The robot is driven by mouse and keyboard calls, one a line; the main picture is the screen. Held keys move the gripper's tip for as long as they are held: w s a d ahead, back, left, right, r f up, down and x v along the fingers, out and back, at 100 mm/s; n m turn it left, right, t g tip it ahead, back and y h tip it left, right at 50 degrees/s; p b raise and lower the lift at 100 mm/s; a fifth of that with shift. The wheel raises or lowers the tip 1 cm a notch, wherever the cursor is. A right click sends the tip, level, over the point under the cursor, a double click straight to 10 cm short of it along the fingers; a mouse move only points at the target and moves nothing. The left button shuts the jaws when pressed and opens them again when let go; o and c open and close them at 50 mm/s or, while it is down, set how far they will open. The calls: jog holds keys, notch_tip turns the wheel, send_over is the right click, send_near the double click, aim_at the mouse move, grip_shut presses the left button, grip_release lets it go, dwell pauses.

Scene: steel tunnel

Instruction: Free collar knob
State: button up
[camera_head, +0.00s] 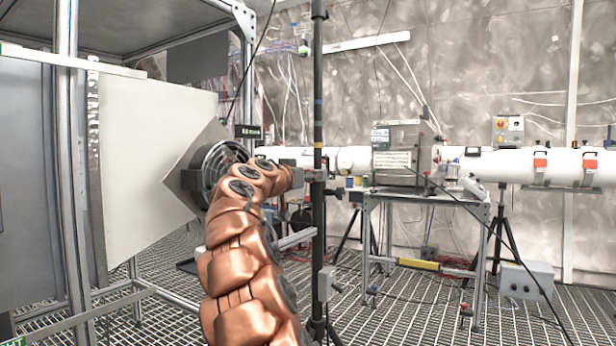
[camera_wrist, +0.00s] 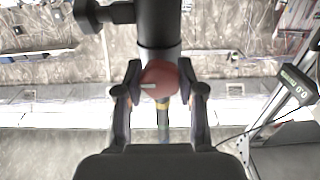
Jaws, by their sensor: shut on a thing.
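In the wrist view, a round dull-red knob (camera_wrist: 159,78) with a pale mark on its face sits in front of a dark upright pole (camera_wrist: 160,22). My gripper (camera_wrist: 160,88) has one finger on each side of the knob and is shut on it. A thinner, banded section of the pole shows below the knob. In the head view, the same dark pole (camera_head: 318,100) stands upright, and my copper-coloured arm reaches up to it at mid-height. The knob cannot be made out there.
A dark clamp arm (camera_wrist: 103,14) juts left from the pole, above my left finger. A metal-framed cabinet with a pale panel (camera_head: 150,150) stands left. A table (camera_head: 425,195) with a steel box (camera_head: 403,150) and a long white pipe (camera_head: 560,165) stand behind, right.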

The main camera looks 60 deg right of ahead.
jog(key=shift+n, duration=0.4)
jog(key=n+p, duration=0.1)
jog(key=n, duration=0.1)
jog(key=n+p, duration=0.2)
jog(key=shift+r+n, duration=0.2)
jog(key=shift+n, duration=0.2)
jog(key=n+p, duration=0.3)
jog(key=n, duration=0.1)
jog(key=shift+n+p, duration=0.3)
jog(key=n+p, duration=0.2)
jog(key=shift+w+n, duration=0.1)
jog(key=shift+n, duration=0.3)
jog(key=n+p, duration=0.4)
jog(key=shift+f+n+p, duration=0.25)
jog(key=shift+n+p, duration=1)
jog(key=shift+n, duration=0.15)
jog(key=shift+f, duration=0.1)
jog(key=o, duration=1.2)
jog(key=shift+c, duration=0.2)
